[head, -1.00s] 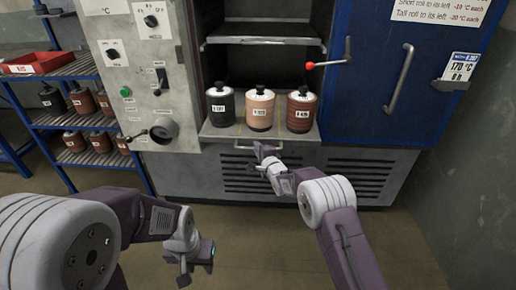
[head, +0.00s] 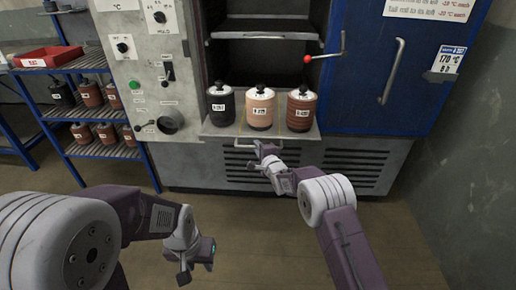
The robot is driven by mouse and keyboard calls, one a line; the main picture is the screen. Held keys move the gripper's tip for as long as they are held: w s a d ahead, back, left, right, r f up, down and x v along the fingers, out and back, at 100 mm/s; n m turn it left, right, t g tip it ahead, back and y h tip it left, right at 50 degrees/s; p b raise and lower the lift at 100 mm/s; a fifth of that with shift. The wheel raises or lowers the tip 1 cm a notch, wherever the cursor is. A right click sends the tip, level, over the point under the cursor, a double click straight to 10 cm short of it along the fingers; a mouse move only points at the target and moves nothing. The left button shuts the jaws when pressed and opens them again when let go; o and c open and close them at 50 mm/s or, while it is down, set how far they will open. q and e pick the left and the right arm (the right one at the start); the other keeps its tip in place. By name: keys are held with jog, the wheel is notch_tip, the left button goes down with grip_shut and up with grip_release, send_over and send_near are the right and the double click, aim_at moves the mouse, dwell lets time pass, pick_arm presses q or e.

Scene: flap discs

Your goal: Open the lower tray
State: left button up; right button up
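The lower tray (head: 224,131) sticks out of the oven at the front, level, with a wire handle (head: 238,147) on its front edge. Three labelled rolls stand upright on it: a dark one (head: 220,105), a tan one (head: 260,108) and a red-brown one (head: 301,110). My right gripper (head: 257,148) is at the right part of the handle and appears shut on it; the fingertips are small and partly hidden. My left gripper (head: 197,272) hangs empty and open over the floor, at the lower left, away from the tray.
An upper shelf (head: 265,36) sits inside the oven. The blue door (head: 365,80) stands at the right, with a red-knobbed lever (head: 325,58). A control panel (head: 145,90) is at the left. A blue rack (head: 95,65) holds a red tray (head: 45,57) and more rolls. Floor before the oven is clear.

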jog(key=o, duration=0.4)
jog(key=p+v, duration=0.2)
jog(key=v, duration=0.7)
